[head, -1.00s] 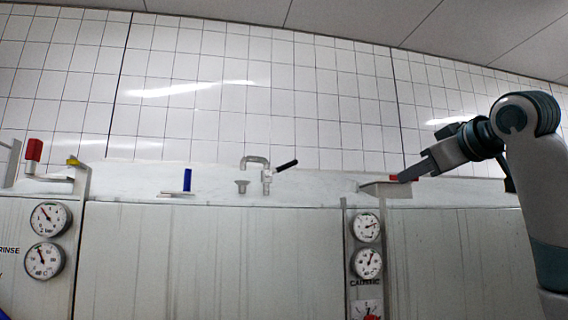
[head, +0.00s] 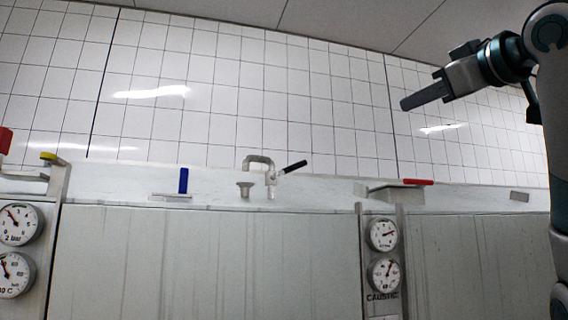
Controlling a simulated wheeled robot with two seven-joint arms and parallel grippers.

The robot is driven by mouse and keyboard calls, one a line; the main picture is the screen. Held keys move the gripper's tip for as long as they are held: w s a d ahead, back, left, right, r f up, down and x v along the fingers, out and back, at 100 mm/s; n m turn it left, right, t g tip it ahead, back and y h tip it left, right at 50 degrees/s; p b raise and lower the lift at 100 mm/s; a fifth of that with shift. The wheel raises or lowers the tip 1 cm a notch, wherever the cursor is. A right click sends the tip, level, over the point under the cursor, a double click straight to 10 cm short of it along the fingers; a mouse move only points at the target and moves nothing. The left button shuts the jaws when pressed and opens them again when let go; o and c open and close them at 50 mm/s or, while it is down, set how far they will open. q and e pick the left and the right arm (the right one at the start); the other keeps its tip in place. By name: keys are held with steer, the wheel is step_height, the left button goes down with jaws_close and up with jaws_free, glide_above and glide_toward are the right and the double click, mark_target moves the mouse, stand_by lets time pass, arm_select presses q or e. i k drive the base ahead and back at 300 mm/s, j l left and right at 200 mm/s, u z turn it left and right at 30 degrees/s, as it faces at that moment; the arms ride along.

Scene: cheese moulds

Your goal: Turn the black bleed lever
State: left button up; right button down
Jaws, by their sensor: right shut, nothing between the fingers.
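The black bleed lever (head: 294,167) sits on a small metal valve with a curved pipe (head: 259,163) at the middle of the ledge. It points up and to the right. My right gripper (head: 404,104) is shut and empty, high in front of the tiled wall. In the picture it is above and to the right of the black lever, well apart from it. My left gripper is not in view.
A red lever (head: 416,182) lies flat to the right, a blue lever (head: 183,180) stands upright to the left, and yellow (head: 48,156) and red (head: 5,140) handles are at far left. Gauges (head: 382,235) are mounted below the ledge (head: 325,194). The wall space above is clear.

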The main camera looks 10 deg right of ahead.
mark_target(293, 167)
steer(key=i+j, duration=0.8)
steer(key=i, duration=0.1)
